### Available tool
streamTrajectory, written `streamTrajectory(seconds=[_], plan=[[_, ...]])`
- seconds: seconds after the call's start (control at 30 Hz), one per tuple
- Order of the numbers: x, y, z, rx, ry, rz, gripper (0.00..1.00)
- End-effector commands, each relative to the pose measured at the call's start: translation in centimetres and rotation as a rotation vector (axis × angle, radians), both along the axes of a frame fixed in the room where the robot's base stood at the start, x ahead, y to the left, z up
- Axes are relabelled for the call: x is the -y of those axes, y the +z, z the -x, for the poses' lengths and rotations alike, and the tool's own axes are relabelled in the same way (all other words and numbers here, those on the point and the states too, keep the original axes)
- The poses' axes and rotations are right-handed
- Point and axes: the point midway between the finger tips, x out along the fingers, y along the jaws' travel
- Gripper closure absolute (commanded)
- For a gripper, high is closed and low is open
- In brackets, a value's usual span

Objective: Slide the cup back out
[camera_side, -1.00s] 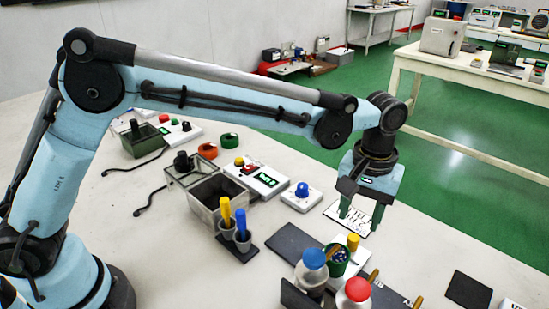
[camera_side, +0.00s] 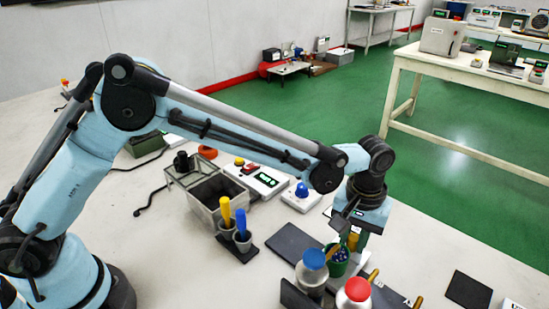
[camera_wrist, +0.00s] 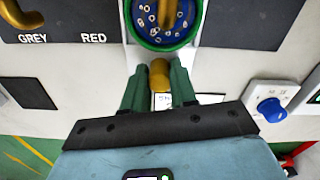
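The green cup (camera_side: 337,264) is filled with small dark blue and white pieces. It stands at the front right of the bench, behind the blue-topped bottle. In the wrist view the cup (camera_wrist: 160,40) is at the top, with a yellow piece across its middle. A yellow handle (camera_wrist: 159,74) stands just below its rim; the side view shows it (camera_side: 352,242) beside the cup. My gripper (camera_wrist: 158,70) points down with its green fingers on either side of this handle. Narrow gaps show between handle and fingers, so it looks open.
A blue-topped bottle (camera_side: 313,261) and a red-topped bottle (camera_side: 356,290) stand close in front of the cup. A dark pad (camera_side: 293,243) lies to its left. A white box with a blue knob (camera_wrist: 271,110) is nearby. The bench farther left holds a grey bin (camera_side: 212,199).

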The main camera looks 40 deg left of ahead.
Motion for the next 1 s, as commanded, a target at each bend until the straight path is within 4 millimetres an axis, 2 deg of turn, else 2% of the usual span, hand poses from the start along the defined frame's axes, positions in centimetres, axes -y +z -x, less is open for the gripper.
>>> streamTrajectory(seconds=[0.03,0.17,0.47,0.57,0.8,0.9,1.0], plan=[[0.0,0.0,0.0,0.0,0.0,0.0,0.82],[0.0,0.0,0.0,0.0,0.0,0.0,1.0],[-0.4,0.0,0.0,0.0,0.001,0.0,1.0],[-2.1,0.1,-0.1,0.0,0.005,-0.001,1.0],[-8.2,0.1,0.0,0.0,0.007,-0.002,1.0],[-9.8,0.1,0.0,0.0,0.005,-0.002,1.0],[-10.5,0.1,0.0,0.0,0.002,-0.002,1.0]])
